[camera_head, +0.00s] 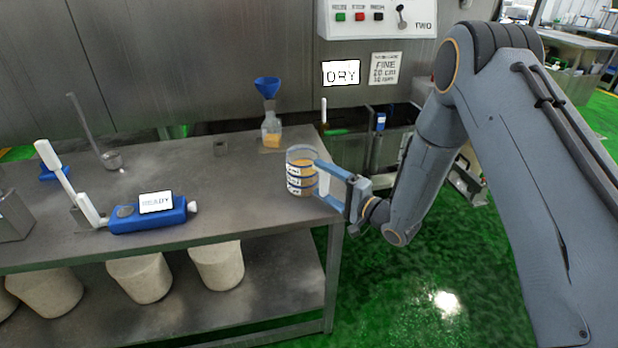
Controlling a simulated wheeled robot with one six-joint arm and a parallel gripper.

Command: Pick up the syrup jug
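A clear round container with amber contents and dark-marked bands, which I take to be the syrup jug (301,173), stands upright at the right end of the steel table (225,215). My gripper (320,178) reaches in from the right with its two blue fingers spread apart. The fingertips are at the jug's right side. I cannot tell whether they touch it or how far they reach around it. The jug appears to rest on the table.
A small bottle with amber liquid (272,132) under a blue funnel (267,87) stands behind the jug. A blue device reading READY (150,216) lies to the left. The table's right edge is close to the jug. Pale buckets (140,277) sit below.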

